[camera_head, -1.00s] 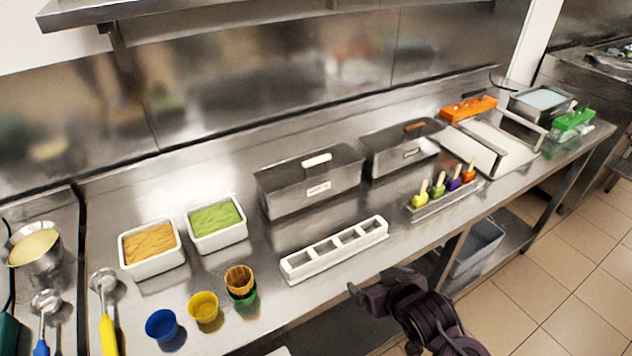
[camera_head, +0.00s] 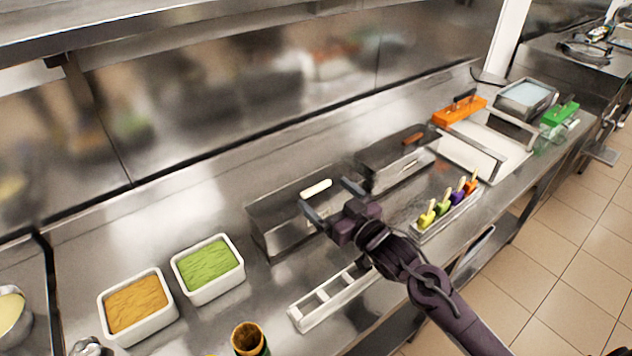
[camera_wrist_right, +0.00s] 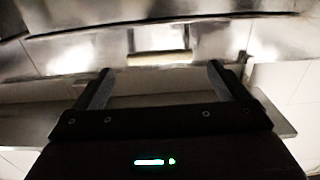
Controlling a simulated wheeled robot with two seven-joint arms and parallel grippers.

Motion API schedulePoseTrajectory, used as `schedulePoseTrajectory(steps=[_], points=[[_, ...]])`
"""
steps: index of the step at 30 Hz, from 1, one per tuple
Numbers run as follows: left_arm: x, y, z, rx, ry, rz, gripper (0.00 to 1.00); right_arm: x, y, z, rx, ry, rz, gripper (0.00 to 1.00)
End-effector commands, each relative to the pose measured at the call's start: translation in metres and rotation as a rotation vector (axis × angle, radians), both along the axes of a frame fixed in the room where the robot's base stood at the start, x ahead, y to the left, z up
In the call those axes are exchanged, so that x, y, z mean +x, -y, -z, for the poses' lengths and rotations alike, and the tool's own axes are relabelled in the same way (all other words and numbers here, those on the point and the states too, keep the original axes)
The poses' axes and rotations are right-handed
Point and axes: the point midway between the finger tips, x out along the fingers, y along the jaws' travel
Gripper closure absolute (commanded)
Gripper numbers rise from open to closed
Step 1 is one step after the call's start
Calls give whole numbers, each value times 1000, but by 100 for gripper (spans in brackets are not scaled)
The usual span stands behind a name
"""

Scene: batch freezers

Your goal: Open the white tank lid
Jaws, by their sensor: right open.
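The white tank is a steel box (camera_head: 284,233) on the counter, and its lid carries a white handle (camera_head: 316,188). The lid is on the tank. My right gripper (camera_head: 328,198) is open and empty in front of the handle, covering part of the tank's right side. The handle shows just past the fingertips; I cannot tell the exact gap. In the right wrist view the two fingers (camera_wrist_right: 160,72) stand wide apart, with a blurred pale bar ahead between them.
A similar steel tank with a brown handle (camera_head: 414,137) stands to the right. A white slotted holder (camera_head: 304,317) lies in front, partly behind my arm. Green (camera_head: 208,268) and orange (camera_head: 138,306) food tubs stand at left. A rack of colored popsicles (camera_head: 446,216) is at right.

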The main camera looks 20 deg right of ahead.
Motion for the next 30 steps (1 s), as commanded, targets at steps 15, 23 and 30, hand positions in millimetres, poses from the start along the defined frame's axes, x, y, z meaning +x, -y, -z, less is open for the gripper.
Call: schedulePoseTrajectory(steps=[15, 23, 30], points=[[29, 6, -16, -9, 43, 1, 64, 38, -14, 0, 0, 0, 0, 5], [15, 2, -14, -3, 22, -1, 64, 38, -14, 0, 0, -1, 0, 24], [10, 1, -13, -1, 14, -1, 64, 37, -14, 0, 0, -1, 0, 55]])
